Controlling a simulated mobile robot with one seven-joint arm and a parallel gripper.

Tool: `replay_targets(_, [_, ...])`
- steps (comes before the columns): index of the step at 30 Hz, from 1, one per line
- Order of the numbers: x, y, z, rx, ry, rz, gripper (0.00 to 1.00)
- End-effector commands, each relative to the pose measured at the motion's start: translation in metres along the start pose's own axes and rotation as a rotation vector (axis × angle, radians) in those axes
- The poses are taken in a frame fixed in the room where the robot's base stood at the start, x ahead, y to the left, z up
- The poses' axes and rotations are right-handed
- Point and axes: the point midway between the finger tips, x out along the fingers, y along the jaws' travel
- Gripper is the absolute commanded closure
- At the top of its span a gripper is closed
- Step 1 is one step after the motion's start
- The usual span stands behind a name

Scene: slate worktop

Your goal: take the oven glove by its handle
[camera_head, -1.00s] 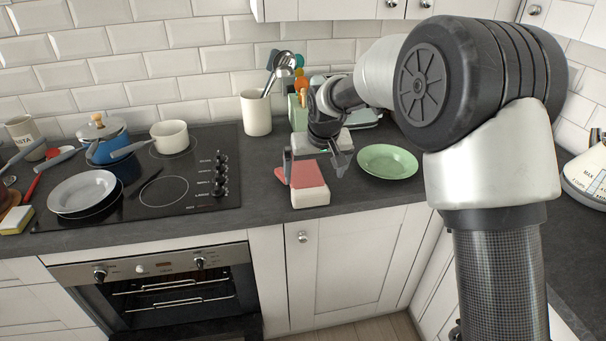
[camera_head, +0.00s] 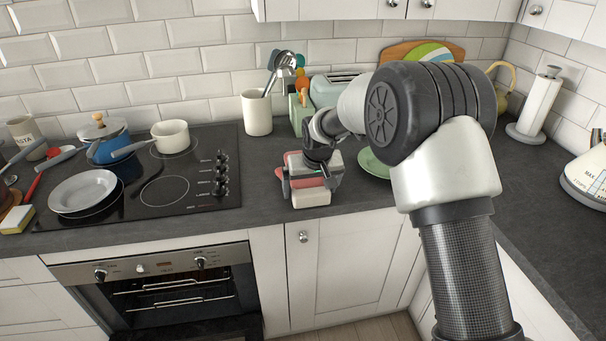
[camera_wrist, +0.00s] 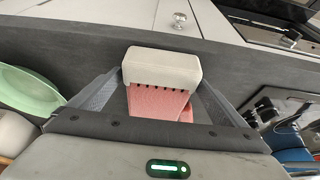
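The oven glove is pink with a cream cuff (camera_head: 311,198) and lies on the slate worktop, right of the hob. In the wrist view its cream cuff (camera_wrist: 161,66) is at the far end and its pink part (camera_wrist: 156,102) runs back toward my gripper. My gripper (camera_head: 309,184) is over the glove, pointing down. It is open, with one finger on each side of the glove. I cannot tell whether the fingers touch it. My gripper's body hides part of the pink fabric.
A green plate (camera_head: 372,165) lies close to the right of my gripper, partly behind my arm. A cream utensil pot (camera_head: 257,115) and a toaster (camera_head: 333,90) stand behind. The hob (camera_head: 190,190) with pans is to the left. The worktop's front edge is just before the glove.

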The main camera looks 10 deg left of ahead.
Motion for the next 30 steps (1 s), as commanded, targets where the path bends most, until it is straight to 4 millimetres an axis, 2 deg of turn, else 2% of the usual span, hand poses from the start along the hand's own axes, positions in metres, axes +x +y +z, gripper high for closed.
replay_targets(1, [0.0,0.0,0.0,0.0,0.0,0.0,0.14])
replay_targets(9, [0.0,0.0,0.0,0.0,-0.001,0.0,0.58])
replay_targets(16, [-0.002,0.0,-0.001,0.0,0.0,0.0,0.58])
replay_targets(19, [-0.01,0.0,-0.005,0.0,0.002,0.0,0.58])
replay_targets(30, [-0.075,0.0,-0.032,0.001,0.004,0.0,0.58])
